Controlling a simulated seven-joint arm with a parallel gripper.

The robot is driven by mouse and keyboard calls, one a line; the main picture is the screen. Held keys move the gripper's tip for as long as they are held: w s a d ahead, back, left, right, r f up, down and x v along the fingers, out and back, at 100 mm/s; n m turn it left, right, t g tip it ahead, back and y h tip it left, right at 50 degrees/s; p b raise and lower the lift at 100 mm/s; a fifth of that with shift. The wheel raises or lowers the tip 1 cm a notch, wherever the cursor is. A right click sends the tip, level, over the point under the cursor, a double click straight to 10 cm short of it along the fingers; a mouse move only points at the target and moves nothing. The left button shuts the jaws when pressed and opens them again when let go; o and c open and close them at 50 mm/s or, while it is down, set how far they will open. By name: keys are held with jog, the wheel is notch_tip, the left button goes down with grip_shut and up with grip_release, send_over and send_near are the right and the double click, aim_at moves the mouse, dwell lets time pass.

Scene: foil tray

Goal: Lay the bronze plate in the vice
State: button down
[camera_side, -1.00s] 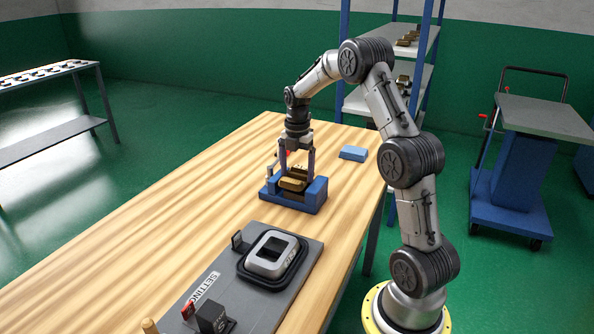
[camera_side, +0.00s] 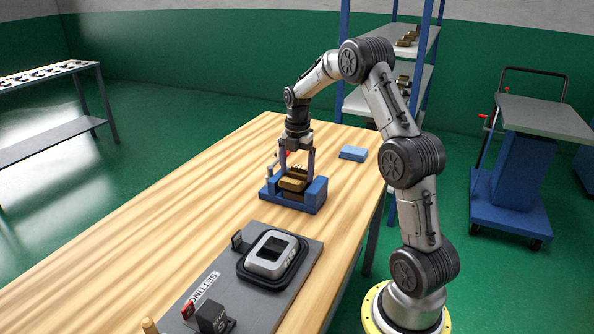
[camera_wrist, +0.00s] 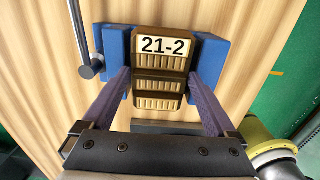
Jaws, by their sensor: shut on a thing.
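The bronze plate (camera_wrist: 160,65) is a stepped, ribbed block with a white "21-2" label. It sits between the two blue jaws of the vice (camera_wrist: 209,62) in the wrist view. In the side view, the bronze plate (camera_side: 293,181) shows low in the blue vice (camera_side: 308,203), towards the far middle of the bench. My gripper (camera_wrist: 160,82) points down over the vice, with one finger on each side of the plate, shut on it. In the side view, my gripper (camera_side: 297,173) partly hides the plate. Whether the plate's underside touches the vice floor is hidden.
The vice's handle bar (camera_wrist: 82,40) stands close left of it in the wrist view. A blue block (camera_side: 353,153) lies behind right on the wooden bench (camera_side: 160,235). A grey board (camera_side: 262,303) with a white-framed device (camera_side: 271,255) lies in front. The bench's left side is clear.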

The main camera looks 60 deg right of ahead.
notch_tip(320, 180, down, 2)
jog(key=shift+s+a+f, duration=0.15)
grip_release()
jog(key=shift+r, duration=2.45)
jog(key=shift+r, duration=2)
